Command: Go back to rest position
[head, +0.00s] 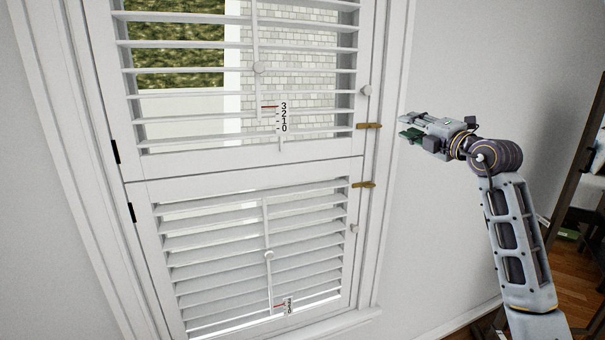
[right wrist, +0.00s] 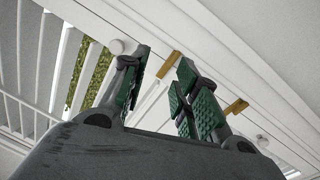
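My right gripper (head: 408,127) is raised in front of the wall, just right of the window frame and apart from the brass latches. In the right wrist view its green-padded fingers (right wrist: 162,95) stand apart with nothing between them, so it is open and empty. My left gripper is not in the head view. The white shuttered window has an upper panel (head: 240,165) and a lower panel (head: 155,240). The upper slats are tilted open and show greenery and brick outside. The lower slats are more closed.
Brass latches (head: 369,126) and (head: 363,184) sit on the right of the frame, close to my right gripper. Plain wall (head: 440,230) lies below my right arm. Dark furniture (head: 588,150) stands at the far right above a wooden floor (head: 570,275).

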